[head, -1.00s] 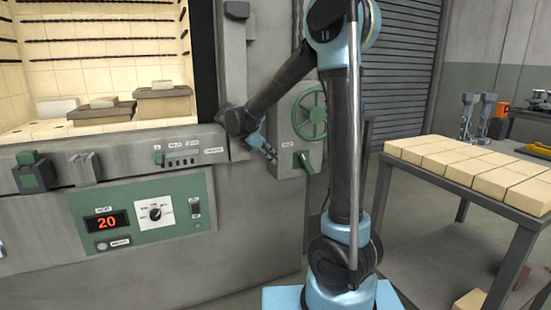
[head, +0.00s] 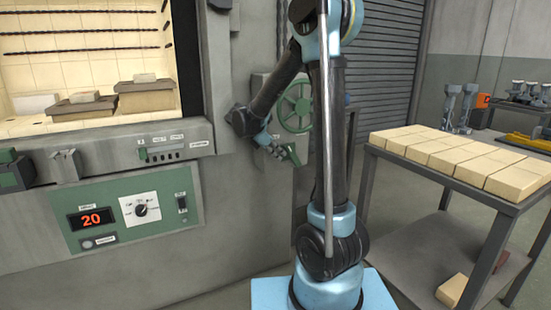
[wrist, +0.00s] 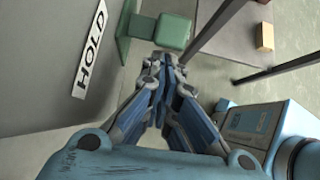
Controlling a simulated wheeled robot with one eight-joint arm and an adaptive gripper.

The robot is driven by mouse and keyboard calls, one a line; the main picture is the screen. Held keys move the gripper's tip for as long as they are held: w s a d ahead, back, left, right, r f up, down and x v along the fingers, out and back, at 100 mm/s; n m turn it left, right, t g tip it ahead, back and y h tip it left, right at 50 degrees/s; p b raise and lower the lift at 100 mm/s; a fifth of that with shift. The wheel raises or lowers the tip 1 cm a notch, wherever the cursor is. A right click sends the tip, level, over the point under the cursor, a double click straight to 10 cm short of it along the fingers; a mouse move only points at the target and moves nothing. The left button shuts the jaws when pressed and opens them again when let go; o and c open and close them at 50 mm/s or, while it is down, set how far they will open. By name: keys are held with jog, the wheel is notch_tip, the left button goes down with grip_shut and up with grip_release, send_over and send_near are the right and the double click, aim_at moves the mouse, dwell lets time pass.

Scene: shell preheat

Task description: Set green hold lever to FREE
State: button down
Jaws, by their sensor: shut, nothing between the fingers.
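The green hold lever (head: 292,154) is on the grey box at the right side of the furnace, below a green handwheel. In the wrist view its green handle (wrist: 175,31) stands out from a green mount, beside a white plate that reads HOLD (wrist: 91,47). My gripper (head: 278,149) is just left of the lever in the head view and partly covers it. In the wrist view my gripper (wrist: 163,60) is shut and empty, its tips at the near edge of the handle. I cannot tell whether they touch. No FREE marking is readable.
The green handwheel (head: 295,107) is close above the lever. The furnace's control panel (head: 130,213) shows 20. A table with pale bricks (head: 455,158) stands at right. The floor between furnace and table is mostly clear apart from my base.

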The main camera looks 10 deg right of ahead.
dwell(0.3)
jog(key=r+y, duration=0.1)
jog(key=d+y, duration=0.1)
jog(key=r+g+y, duration=0.1)
jog(key=shift+w+d+r, duration=0.2)
jog(key=shift+w+r, duration=0.05)
jog(key=shift+r, duration=0.05)
dwell(0.4)
jog(key=s+a+r, duration=0.2)
jog(key=a+r, duration=0.5)
jog(key=r, duration=0.1)
jog(key=shift+s+a+r, duration=0.2)
jog(key=shift+s, duration=0.2)
jog(key=shift+f, duration=0.15)
